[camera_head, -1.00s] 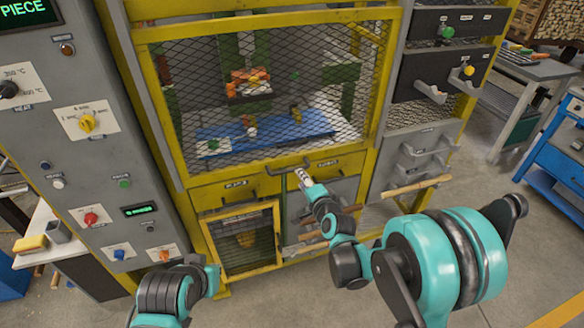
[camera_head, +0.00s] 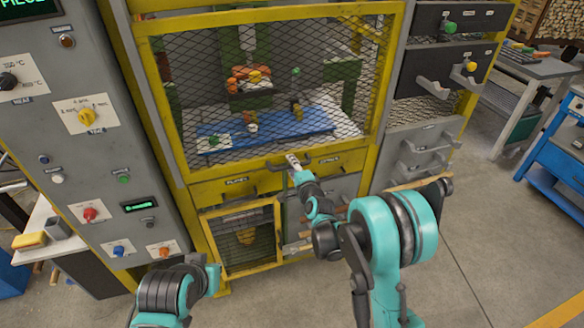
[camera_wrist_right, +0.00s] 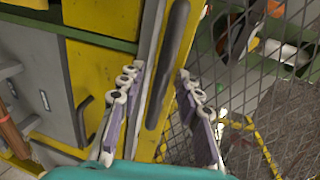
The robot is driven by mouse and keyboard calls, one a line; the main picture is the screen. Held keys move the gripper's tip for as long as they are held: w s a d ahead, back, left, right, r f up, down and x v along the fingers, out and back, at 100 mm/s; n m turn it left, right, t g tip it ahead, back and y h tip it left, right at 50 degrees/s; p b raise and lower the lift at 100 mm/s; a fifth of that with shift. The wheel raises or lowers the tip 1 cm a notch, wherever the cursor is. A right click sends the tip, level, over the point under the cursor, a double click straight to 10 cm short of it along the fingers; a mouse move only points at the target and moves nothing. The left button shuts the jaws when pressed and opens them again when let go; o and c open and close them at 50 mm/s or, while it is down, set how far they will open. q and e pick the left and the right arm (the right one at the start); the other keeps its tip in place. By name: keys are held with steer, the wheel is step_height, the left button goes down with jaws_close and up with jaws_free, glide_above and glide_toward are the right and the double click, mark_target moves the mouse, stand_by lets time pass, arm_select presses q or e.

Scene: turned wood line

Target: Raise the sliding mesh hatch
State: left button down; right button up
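The sliding mesh hatch (camera_head: 270,90) is a yellow-framed panel of dark wire mesh on the front of the yellow machine, and its bottom edge sits low, just above the drawers. A dark bar handle (camera_wrist_right: 168,65) runs along its bottom rail. My right gripper (camera_head: 293,160) is at this handle in the head view. In the wrist view the right gripper (camera_wrist_right: 158,80) is open, with one finger on each side of the handle; I cannot tell whether either finger touches it. Of my left arm only a link shows at the bottom; its gripper is out of view.
Behind the mesh lies a blue plate (camera_head: 265,130) with small parts. Below are yellow drawers (camera_head: 237,186) and a small mesh door (camera_head: 240,240). A grey control panel (camera_head: 85,150) stands left. Grey drawers (camera_head: 425,150) stand right. Floor is free at right.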

jaws_close()
steer(key=shift+r, duration=0.1)
step_height(320, 180, up, 48)
steer(key=p, duration=2.7)
steer(key=shift+r+p, duration=0.2)
steer(key=shift+p, duration=0.15)
jaws_free()
